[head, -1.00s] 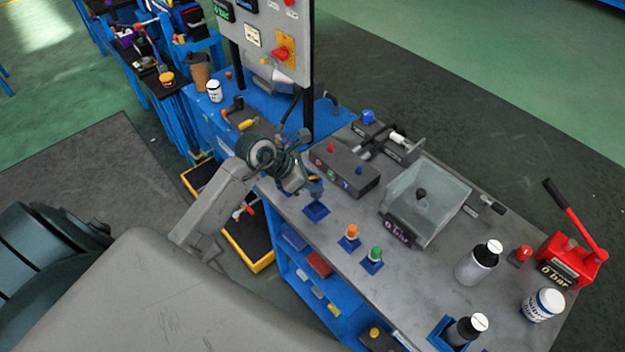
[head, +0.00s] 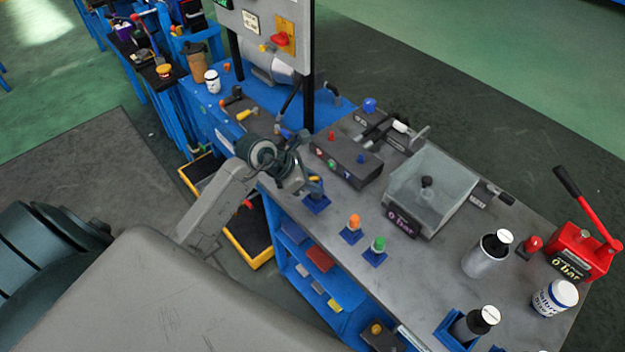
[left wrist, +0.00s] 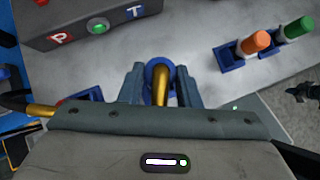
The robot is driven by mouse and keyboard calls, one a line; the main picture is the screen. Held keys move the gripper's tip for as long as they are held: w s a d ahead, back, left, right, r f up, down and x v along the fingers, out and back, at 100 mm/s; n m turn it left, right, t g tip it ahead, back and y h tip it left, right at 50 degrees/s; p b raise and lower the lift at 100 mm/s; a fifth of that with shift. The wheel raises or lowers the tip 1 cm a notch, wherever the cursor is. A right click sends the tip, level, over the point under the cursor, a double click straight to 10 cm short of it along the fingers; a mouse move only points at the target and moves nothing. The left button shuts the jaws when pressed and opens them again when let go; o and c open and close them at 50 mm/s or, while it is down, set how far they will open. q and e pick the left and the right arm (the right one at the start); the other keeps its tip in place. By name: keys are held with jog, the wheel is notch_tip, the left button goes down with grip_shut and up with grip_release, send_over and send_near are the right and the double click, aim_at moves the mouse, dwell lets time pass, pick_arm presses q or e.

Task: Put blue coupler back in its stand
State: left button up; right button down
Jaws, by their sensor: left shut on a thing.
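The blue coupler (left wrist: 151,73) shows as a blue ring with a brass, curved tube between the fingers of my left gripper (left wrist: 160,88). In the head view my left gripper (head: 314,186) is shut on the coupler, directly over a blue square stand (head: 318,205) near the table's left edge. The gripper hides most of the coupler there. I cannot tell whether the coupler's lower end is inside the stand or just above it. My right gripper is not in view.
An orange coupler (head: 353,223) and a green coupler (head: 378,246) stand upright in blue stands to the right. A dark box with buttons (head: 346,160) is behind the gripper. A clear-covered box (head: 430,190) stands farther right. Bottles stand at the table's right end.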

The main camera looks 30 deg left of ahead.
pick_arm(q)
jog(key=shift+f+b, duration=1.55)
jog(key=o, duration=1.1)
jog(key=shift+r, duration=0.1)
jog(key=p+v, duration=0.2)
jog(key=v, duration=0.3)
jog(key=shift+p, duration=0.4)
jog(key=shift+a+r, duration=0.1)
